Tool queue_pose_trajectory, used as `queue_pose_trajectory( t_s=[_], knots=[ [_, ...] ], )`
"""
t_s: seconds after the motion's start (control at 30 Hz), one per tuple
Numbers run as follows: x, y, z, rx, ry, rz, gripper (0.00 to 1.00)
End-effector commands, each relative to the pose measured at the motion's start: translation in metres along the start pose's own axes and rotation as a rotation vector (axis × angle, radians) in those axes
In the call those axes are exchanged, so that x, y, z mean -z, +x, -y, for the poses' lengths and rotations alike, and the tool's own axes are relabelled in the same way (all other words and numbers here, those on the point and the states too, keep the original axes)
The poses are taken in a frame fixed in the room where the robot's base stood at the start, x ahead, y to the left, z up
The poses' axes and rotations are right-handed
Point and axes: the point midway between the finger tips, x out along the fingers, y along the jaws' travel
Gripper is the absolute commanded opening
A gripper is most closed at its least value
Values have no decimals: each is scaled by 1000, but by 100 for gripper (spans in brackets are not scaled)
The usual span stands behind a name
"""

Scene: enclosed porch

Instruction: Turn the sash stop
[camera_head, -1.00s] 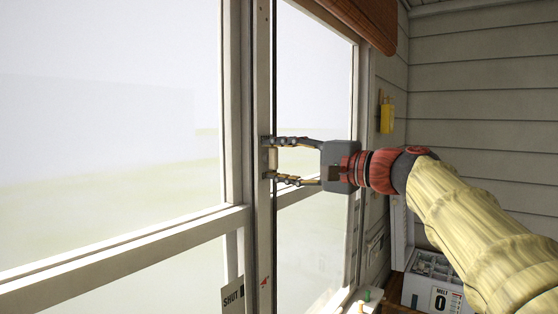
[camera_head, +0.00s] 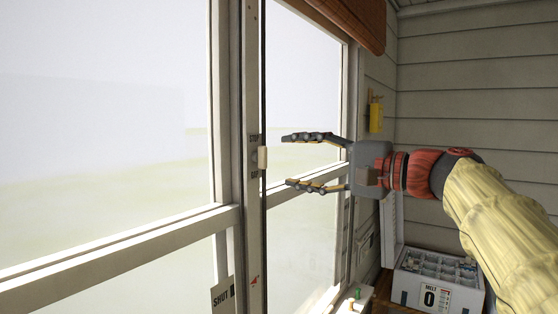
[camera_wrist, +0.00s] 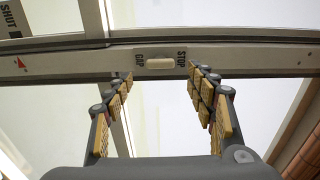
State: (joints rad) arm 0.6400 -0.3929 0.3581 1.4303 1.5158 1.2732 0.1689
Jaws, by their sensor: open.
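The sash stop is a small cream tab (camera_head: 262,158) on the white window post (camera_head: 252,215), with dark lettering beside it in the head view.
A "SHUT" sign (camera_head: 222,297) stands low beside the post, near a small red mark. A yellow object (camera_head: 376,116) hangs on the side wall. An open compartment box (camera_head: 437,283) marked "MELT 0" stands low at right. Window panes flank the post.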

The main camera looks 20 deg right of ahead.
Motion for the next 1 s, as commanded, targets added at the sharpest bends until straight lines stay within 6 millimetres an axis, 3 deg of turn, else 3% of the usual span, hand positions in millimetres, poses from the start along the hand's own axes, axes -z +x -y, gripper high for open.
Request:
queue_pose_trajectory(
  t_s=[0.1, 0.33, 1.0],
  knots=[
    [1, -20, 0, 1, 0, -5, 56],
    [0, -41, 0, 0, 0, -2, 56],
    [2, -45, 0, 1, -10, -8, 56]
  ],
)
